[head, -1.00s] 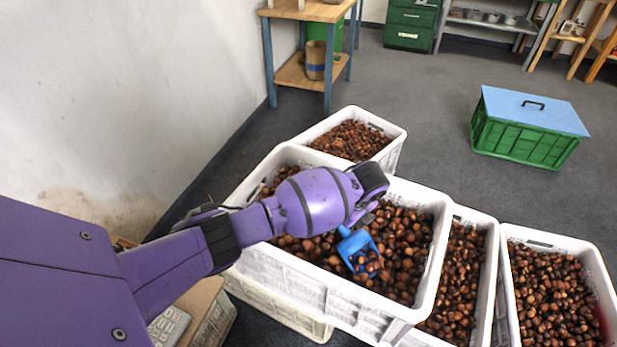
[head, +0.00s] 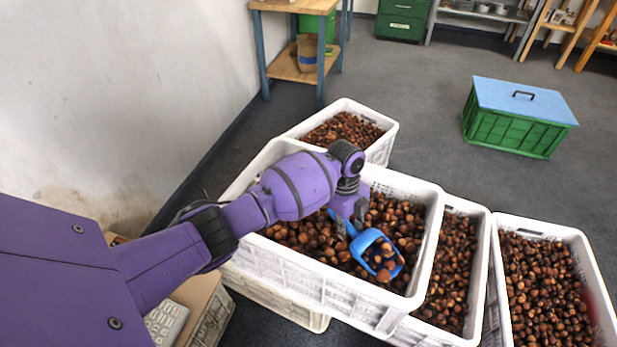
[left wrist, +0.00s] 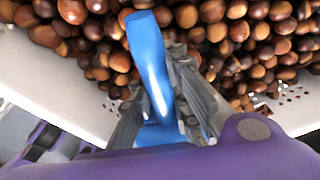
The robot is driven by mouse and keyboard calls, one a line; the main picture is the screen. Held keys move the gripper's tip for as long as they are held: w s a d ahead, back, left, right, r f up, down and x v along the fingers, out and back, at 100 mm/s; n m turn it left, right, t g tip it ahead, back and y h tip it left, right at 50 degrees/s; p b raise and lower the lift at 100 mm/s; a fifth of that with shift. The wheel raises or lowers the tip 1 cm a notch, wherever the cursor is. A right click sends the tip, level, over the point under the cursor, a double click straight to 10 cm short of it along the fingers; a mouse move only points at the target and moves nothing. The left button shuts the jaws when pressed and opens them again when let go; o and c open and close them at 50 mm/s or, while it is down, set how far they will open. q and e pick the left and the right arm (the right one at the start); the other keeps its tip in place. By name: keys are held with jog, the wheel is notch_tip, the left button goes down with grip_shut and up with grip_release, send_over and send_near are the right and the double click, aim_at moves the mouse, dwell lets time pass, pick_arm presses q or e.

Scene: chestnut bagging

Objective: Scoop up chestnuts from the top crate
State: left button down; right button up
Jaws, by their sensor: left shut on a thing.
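The top crate (head: 430,238) is white and full of brown chestnuts (head: 408,217). My left gripper (head: 349,222) is over the crate and shut on the handle of a blue scoop (head: 362,242). The scoop's bowl is at the chestnuts' surface near the crate's front right and has several chestnuts in it. In the left wrist view the blue handle (left wrist: 150,62) lies between my left fingers (left wrist: 168,110), with chestnuts beyond; the bowl is not visible there. My right gripper is not in view.
More white crates of chestnuts stand behind (head: 391,142) and to the right (head: 480,250), (head: 581,262). A green crate with a blue lid (head: 525,98) stands on the floor at the right. A wooden table (head: 292,6) is at the back. Open grey floor lies between.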

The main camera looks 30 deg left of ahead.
pick_arm(q)
jog(key=shift+h, duration=0.4)
jog(key=shift+w+p+v, duration=0.15)
jog(key=shift+p+v, duration=0.5)
jog(key=shift+v, duration=0.7)
jog(key=shift+w+p+v, duration=0.1)
jog(key=shift+p+v, duration=0.5)
jog(key=shift+v, duration=0.75)
